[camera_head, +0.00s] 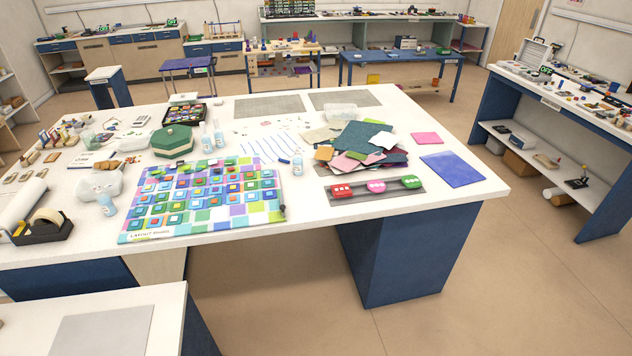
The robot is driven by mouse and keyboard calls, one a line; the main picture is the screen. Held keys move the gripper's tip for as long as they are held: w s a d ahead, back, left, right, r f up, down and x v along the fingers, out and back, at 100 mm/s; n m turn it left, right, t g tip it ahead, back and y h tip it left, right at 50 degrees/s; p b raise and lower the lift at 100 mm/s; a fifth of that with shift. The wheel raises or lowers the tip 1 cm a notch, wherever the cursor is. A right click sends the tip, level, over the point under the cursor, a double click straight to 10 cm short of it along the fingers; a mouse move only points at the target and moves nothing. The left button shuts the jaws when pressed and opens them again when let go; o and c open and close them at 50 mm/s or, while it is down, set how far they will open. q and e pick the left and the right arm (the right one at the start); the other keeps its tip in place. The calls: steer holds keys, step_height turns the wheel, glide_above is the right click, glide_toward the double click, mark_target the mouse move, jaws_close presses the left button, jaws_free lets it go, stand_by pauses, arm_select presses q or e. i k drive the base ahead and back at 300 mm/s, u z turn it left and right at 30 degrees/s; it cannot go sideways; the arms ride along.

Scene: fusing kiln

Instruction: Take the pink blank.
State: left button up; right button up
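A small rounded pink piece (376,185) with lighter marks lies on a long grey strip (330,199) near the front right of the white table. It sits between a red piece (341,191) and a green piece (411,182), apart from both. A flat pink square sheet (426,138) also lies on the table, farther back and to the right. I cannot tell for certain which of these pink things is the blank. Neither of my grippers shows in the head view.
A pile of coloured sheets (373,138) lies behind the strip, and a blue sheet (453,169) to its right. A colourful layout board (240,222) covers the table's front middle. A tape dispenser (45,226) stands at left. The white table (400,212) is bare along its front right edge.

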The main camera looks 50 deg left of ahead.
mark_target(374, 184)
steer(key=u, duration=1.65)
